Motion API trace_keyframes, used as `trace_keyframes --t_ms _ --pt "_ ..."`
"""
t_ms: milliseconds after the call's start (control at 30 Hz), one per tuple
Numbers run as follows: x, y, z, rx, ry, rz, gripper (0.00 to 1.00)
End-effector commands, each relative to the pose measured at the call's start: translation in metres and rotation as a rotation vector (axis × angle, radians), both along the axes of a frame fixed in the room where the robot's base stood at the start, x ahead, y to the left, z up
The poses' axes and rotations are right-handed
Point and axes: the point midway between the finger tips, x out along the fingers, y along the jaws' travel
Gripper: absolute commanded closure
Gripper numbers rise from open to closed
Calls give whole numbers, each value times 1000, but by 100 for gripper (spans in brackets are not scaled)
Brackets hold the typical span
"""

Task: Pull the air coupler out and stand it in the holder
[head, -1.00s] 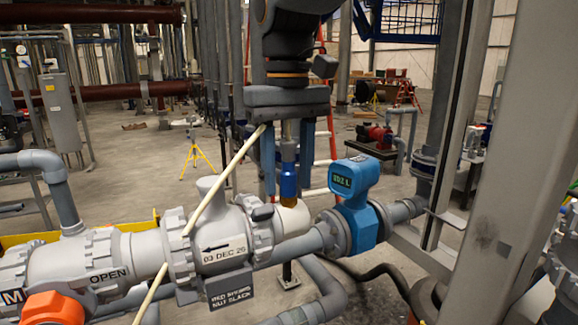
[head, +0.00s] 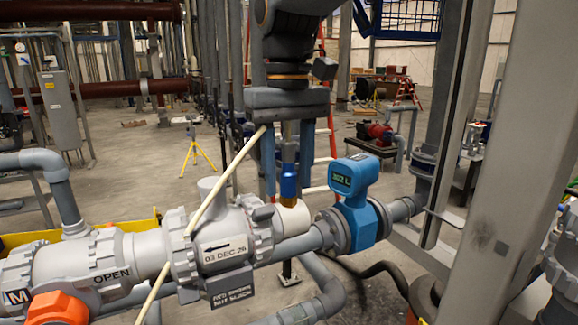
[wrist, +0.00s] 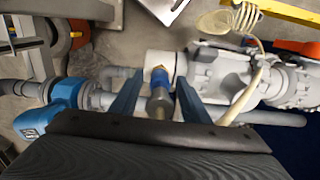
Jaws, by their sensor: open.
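The air coupler (head: 288,183) is upright, with a blue sleeve, a silver upper part and a brass lower end. Its foot meets the cream-white fitting (head: 293,217) on the grey pipe run. My gripper (head: 287,196) points down with its two blue fingers on either side of the coupler. In the wrist view the coupler (wrist: 159,88) stands between the open fingers (wrist: 158,92), with a visible gap on both sides. The fingers look apart from it. I cannot make out the holder in either view.
A blue flow meter (head: 355,195) stands close on the right. A grey valve body (head: 220,235) is on the left. A thin cream hose or rod (head: 210,212) slants past the gripper's left side. A grey steel post (head: 500,160) stands at the right.

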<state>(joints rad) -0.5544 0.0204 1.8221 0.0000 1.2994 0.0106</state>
Motion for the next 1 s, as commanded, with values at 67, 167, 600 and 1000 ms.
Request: trace_keyframes --t_ms 67,167,600,1000 --pt "0 0 0 0 0 0 58" --pt "0 0 0 0 0 0 58" --pt "0 0 0 1 -1 0 100" --pt "0 0 14 1 -2 0 100"
